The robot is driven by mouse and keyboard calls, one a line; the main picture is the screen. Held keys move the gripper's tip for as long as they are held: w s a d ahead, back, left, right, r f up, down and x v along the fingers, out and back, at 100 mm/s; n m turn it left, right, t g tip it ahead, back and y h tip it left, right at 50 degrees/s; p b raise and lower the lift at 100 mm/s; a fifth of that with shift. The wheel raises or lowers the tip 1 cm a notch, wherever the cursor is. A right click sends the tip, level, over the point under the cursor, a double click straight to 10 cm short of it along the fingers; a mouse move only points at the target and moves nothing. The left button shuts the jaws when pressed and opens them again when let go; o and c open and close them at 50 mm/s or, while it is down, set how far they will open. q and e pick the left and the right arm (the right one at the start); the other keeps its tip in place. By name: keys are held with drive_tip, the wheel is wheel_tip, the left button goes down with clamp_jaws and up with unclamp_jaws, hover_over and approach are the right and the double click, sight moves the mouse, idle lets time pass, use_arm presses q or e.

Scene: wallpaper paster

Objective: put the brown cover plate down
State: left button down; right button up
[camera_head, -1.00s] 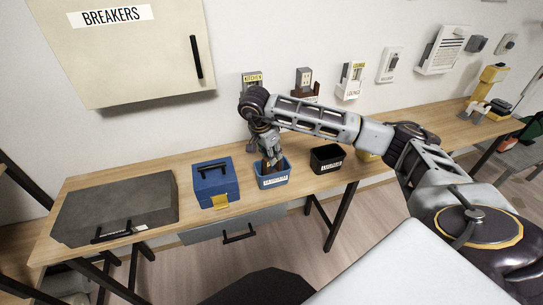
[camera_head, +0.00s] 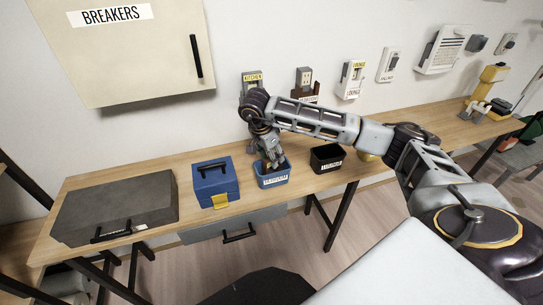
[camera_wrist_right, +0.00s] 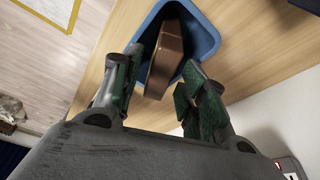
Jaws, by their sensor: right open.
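The brown cover plate (camera_wrist_right: 167,58) lies tilted inside the blue bin (camera_wrist_right: 211,40) in the right wrist view. The bin also shows on the workbench in the head view (camera_head: 273,181), with a white label on its front. My right gripper (camera_head: 274,160) is over the bin, pointing down. In the right wrist view its two green-padded fingers (camera_wrist_right: 160,76) are spread, one on each side of the plate, with gaps visible. My left gripper is not in view.
A black bin (camera_head: 327,160) stands right of the blue bin. A blue toolbox (camera_head: 215,184) and a dark grey case (camera_head: 117,207) are to the left on the workbench (camera_head: 186,163). Switches, including the opened one marked kitchen (camera_head: 252,80), line the wall behind my arm.

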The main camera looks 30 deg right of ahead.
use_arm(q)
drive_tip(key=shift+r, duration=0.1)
use_arm(e)
drive_tip(key=shift+r, duration=0.1)
drive_tip(key=shift+a+r, duration=0.15)
drive_tip(key=shift+r, duration=0.45)
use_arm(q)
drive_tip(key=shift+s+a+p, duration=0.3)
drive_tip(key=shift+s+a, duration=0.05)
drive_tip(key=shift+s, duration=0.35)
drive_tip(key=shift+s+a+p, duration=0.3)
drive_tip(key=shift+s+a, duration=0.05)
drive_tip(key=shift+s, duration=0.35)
use_arm(e)
drive_tip(key=v, duration=1)
drive_tip(key=shift+r, duration=0.4)
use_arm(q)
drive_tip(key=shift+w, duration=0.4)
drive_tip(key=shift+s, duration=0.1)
use_arm(e)
drive_tip(key=shift+s+f, duration=0.1)
drive_tip(key=shift+s, duration=0.05)
